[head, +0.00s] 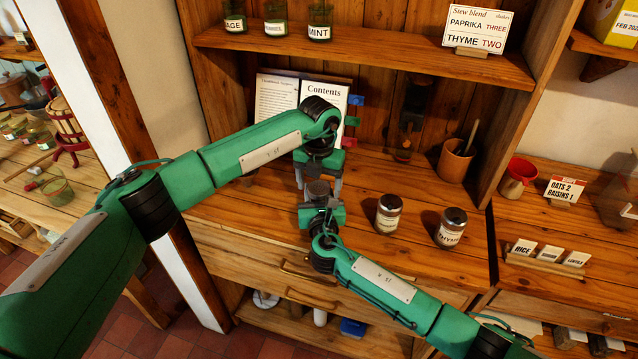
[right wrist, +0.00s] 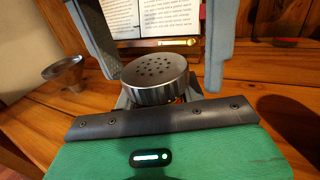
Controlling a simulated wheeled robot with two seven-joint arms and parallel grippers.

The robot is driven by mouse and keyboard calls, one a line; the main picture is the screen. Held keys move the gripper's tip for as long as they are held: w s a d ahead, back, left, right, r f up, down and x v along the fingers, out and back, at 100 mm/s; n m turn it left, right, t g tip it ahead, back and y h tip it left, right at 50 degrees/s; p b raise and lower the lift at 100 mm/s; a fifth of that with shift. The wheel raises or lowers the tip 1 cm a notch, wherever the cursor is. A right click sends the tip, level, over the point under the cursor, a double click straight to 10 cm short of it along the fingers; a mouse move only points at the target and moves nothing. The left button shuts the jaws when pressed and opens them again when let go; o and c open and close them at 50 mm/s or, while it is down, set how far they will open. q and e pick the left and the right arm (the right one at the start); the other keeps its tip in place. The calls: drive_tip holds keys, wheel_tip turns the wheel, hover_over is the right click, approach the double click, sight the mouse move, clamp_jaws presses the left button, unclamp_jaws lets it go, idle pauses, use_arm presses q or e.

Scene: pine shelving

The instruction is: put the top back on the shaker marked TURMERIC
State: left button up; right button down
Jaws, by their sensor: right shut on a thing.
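A perforated metal shaker top (right wrist: 155,79) sits just in front of my right gripper's body in the right wrist view; it also shows in the head view (head: 318,188). My right gripper (head: 320,205) is shut on what appears to be the shaker beneath this top. Its body is mostly hidden, with a small orange-red patch below the top, and no label shows. Whether the top is fully seated I cannot tell. My left gripper (head: 318,178) points down from above, its fingers apart on either side of the top, with a gap at the right finger in the right wrist view.
Two metal-topped shakers (head: 388,213) (head: 449,228) stand on the counter to the right; one reads THYME. An open book (head: 322,105) and a wooden pot (head: 456,160) are behind.

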use_arm(q)
wheel_tip(320, 180, up, 12)
idle(0.6)
use_arm(e)
drive_tip(key=c, duration=0.8)
unclamp_jaws()
drive_tip(key=shift+o, duration=0.2)
drive_tip(key=shift+s, duration=0.5)
use_arm(q)
wheel_tip(320, 180, down, 2)
drive_tip(key=shift+b, duration=0.95)
use_arm(e)
drive_tip(key=s+d, duration=0.1)
drive_tip(key=s, duration=1.1)
drive_tip(key=shift+s+d, duration=0.2)
drive_tip(key=shift+s, duration=0.15)
